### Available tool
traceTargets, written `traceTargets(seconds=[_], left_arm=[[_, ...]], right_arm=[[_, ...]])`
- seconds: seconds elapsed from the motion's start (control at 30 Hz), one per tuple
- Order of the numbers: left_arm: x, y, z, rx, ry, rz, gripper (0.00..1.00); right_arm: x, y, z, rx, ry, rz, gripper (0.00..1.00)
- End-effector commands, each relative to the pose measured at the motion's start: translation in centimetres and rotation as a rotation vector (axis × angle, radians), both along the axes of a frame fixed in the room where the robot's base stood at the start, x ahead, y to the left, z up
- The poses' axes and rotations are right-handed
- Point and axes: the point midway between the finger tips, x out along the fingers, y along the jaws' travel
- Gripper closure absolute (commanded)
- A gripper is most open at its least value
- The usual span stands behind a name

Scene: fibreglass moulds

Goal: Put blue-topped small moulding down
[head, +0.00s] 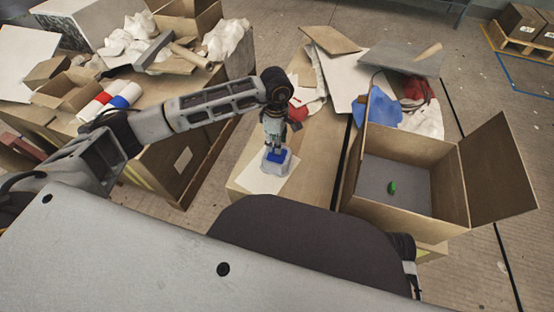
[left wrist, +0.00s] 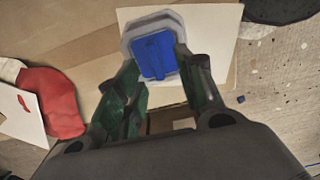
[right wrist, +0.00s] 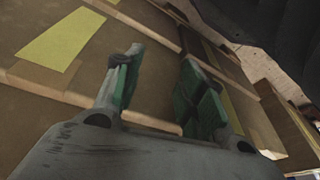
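The blue-topped small moulding (head: 280,168) has a pale grey-white base and a blue block on top. It is over a white sheet (head: 247,178) on the cardboard surface in the middle of the head view; I cannot tell whether its base touches the sheet. My left gripper (head: 274,147) points down at it. In the left wrist view the moulding (left wrist: 155,53) sits between the fingertips, which close on the sides of its blue top. My right gripper (right wrist: 161,60) is empty with its fingers apart, facing brown boards; it is hidden in the head view.
An open cardboard box (head: 405,205) to the right holds a small green object (head: 392,187). Boards, a blue cloth (head: 384,110) and red-and-white items lie behind. A cluttered table (head: 150,100) stands left, with rolls and crumpled paper.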

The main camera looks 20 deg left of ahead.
Motion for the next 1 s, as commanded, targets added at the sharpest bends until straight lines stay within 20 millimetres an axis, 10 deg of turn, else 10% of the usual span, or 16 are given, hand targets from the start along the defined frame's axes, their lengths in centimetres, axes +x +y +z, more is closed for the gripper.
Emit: traceTargets(seconds=[1.0], left_arm=[[0.6,-0.1,-5.3,-0.001,-0.001,0.000,0.62]], right_arm=[[-0.5,0.3,1.7,0.017,-0.025,0.006,0.60]])
